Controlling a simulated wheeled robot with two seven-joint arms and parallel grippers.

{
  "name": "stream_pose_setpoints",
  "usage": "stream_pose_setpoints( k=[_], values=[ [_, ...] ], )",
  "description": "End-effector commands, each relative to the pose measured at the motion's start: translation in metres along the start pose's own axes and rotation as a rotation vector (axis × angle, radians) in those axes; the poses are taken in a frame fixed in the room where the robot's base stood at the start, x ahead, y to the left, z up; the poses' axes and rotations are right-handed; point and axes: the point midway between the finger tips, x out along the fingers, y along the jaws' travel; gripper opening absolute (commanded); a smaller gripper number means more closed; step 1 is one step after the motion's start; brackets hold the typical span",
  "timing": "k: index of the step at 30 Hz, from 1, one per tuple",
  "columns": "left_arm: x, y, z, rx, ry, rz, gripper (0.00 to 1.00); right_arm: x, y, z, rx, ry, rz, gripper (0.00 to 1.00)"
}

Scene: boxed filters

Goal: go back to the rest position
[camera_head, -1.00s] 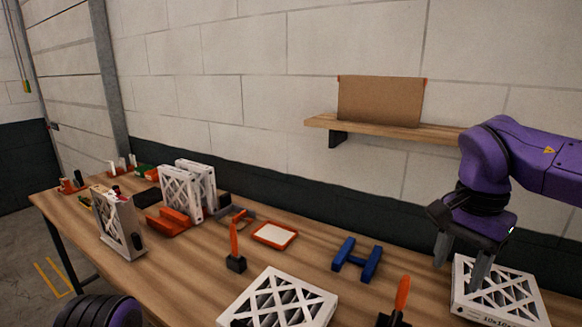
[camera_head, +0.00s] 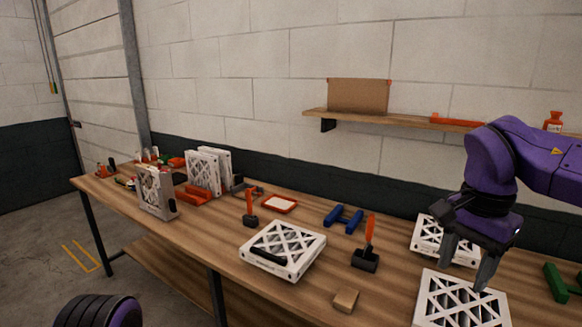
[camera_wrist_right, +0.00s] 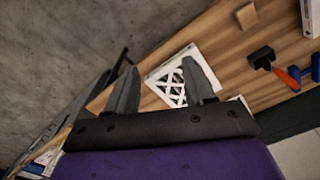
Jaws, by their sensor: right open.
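My right gripper (camera_head: 465,268) is open and empty at the right of the head view. It hangs over the table near two white boxed filters. One filter (camera_head: 430,242) lies flat behind it, partly hidden by the fingers. The other filter (camera_head: 458,308) lies flat in front, cut by the lower edge. In the right wrist view the open fingers (camera_wrist_right: 158,72) frame a lattice-topped filter (camera_wrist_right: 163,88), with nothing held between them. I cannot tell the exact height of the fingers over the table. My left gripper is not in view.
The wooden table (camera_head: 300,290) also bears another flat filter (camera_head: 283,250), a black block with an orange handle (camera_head: 367,258), a blue stand (camera_head: 343,219), an orange tray (camera_head: 279,204) and upright filters (camera_head: 203,172). A wall shelf (camera_head: 400,120) holds a cardboard piece.

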Motion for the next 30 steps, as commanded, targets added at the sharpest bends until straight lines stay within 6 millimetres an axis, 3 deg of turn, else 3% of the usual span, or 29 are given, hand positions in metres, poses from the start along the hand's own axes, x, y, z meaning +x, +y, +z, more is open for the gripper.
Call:
stream_pose_setpoints(
  k=[10,16,19,22,24,26,30],
  values=[
    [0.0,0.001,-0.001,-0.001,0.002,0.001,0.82,0.002,-0.013,-0.018,0.27,0.118,-0.059,0.53],
    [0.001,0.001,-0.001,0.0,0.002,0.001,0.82,0.013,-0.018,-0.053,0.497,0.338,-0.146,0.53],
    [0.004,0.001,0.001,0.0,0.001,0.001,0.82,0.033,-0.022,-0.075,0.6,0.503,-0.207,0.53],
    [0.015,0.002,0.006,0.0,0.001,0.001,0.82,0.08,-0.031,-0.098,0.656,0.707,-0.288,0.53],
    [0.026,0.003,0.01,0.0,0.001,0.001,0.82,0.131,-0.039,-0.107,0.624,0.844,-0.365,0.53],
    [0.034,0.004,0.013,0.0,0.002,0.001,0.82,0.178,-0.044,-0.107,0.555,0.912,-0.425,0.53],
    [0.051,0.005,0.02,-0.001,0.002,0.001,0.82,0.282,-0.041,-0.085,0.347,0.925,-0.497,0.53]
  ],
)
